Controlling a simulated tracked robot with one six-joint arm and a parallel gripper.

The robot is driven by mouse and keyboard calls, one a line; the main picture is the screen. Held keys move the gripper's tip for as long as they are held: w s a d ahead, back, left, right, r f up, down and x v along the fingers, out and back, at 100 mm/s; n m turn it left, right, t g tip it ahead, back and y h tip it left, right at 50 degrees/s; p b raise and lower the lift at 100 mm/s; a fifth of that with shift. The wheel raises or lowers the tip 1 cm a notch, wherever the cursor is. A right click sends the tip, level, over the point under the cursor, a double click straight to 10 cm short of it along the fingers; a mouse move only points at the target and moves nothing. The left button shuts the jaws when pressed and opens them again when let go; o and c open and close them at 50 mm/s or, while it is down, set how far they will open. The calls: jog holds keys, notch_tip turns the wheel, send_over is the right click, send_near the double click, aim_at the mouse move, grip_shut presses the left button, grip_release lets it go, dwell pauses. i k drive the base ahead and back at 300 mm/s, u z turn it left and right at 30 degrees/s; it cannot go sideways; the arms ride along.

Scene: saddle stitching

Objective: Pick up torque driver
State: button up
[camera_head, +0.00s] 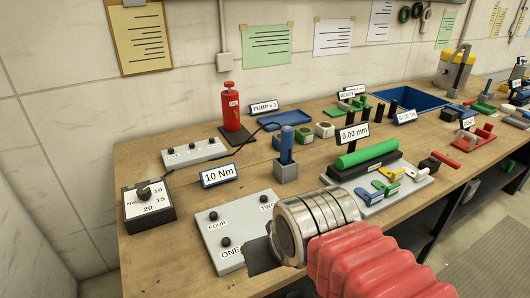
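The torque driver (286,143) appears to be the blue-handled tool standing upright in a small grey block holder (286,172) on the wooden bench. A "10 Nm" sign (219,175) stands to its left. My arm, with a red ribbed sleeve and a metal ringed wrist, enters from the bottom right. The dark end of my gripper (262,256) shows past the wrist, over the right part of the grey button panel. It is apart from the driver and nearer the camera. The wrist hides most of my gripper, so its fingers cannot be made out.
A dial box (149,206) with a black cable sits at the bench's left edge. The button panel (222,236) lies in front of the driver. A red oil pump (232,108) stands behind. A green roller (367,154) with a "0.00 mm" sign is to the right.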

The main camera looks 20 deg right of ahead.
aim_at(287, 131)
jog(key=u, duration=1.15)
jog(key=k, duration=1.05)
jog(key=z, duration=0.8)
jog(key=i, duration=1.2)
jog(key=z, duration=0.05)
